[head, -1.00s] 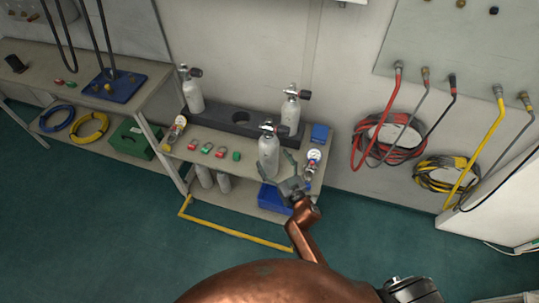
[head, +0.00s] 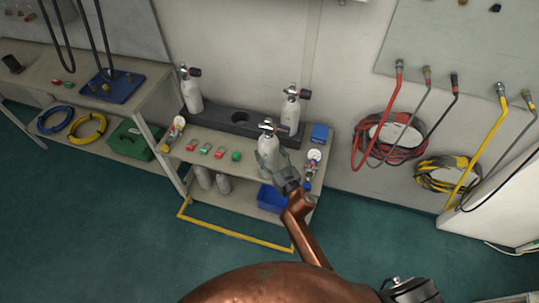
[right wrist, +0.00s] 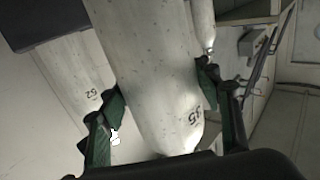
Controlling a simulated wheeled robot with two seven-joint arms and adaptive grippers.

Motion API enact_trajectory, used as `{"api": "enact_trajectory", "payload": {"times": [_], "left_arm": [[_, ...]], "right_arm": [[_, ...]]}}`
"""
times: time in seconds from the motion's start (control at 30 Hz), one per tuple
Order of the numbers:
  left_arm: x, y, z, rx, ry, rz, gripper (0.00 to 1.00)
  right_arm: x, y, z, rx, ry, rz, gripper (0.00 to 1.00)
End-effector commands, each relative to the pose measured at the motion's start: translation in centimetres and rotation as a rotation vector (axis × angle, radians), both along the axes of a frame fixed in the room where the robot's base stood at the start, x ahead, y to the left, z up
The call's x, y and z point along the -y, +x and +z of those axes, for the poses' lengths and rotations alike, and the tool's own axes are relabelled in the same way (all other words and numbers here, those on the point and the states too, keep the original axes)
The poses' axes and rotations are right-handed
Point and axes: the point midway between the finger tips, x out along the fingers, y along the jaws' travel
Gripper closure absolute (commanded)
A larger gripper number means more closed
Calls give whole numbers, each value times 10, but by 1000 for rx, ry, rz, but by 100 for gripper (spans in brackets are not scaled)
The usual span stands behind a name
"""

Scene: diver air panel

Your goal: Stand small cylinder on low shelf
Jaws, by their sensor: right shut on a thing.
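A small grey-white cylinder (head: 267,146) with a black-knobbed valve stands upright at the front of the cart's upper shelf. My right gripper (head: 270,162) is shut on its body from the front right. In the right wrist view the held cylinder (right wrist: 150,60) lies between both green-padded fingers (right wrist: 158,100), with a number near its end. Two similar cylinders (head: 192,92) (head: 291,112) stand at the dark rack behind. My left gripper is not in view.
A blue bin (head: 272,198) sits at the low shelf's right. Gauges (head: 313,160) (head: 176,128) and red and green fittings (head: 205,149) lie on the upper shelf. A yellow rail (head: 235,235) runs in front, low down. The low shelf's middle looks clear.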

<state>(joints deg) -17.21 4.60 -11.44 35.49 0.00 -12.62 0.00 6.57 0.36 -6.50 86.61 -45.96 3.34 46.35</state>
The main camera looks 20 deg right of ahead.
Motion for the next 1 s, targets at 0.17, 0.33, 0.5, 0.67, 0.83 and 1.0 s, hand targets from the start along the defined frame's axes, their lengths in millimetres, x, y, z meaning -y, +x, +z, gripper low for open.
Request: {"api": "enact_trajectory", "payload": {"times": [0.17, 0.33, 0.5, 0.67, 0.83, 1.0], "left_arm": [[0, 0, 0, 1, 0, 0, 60], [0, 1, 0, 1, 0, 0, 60], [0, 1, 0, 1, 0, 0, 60], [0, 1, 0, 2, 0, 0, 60], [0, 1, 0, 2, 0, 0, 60], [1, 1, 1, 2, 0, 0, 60]], "right_arm": [[-1, 0, 0, 0, 0, 1, 60], [-1, 0, 0, 0, 0, 2, 71], [-1, 0, 0, 0, 0, 2, 83], [-2, 0, 0, 0, 0, 3, 94], [-3, 1, 5, 10, 1, 6, 100], [-2, 1, 6, 10, 1, 5, 100]]}}
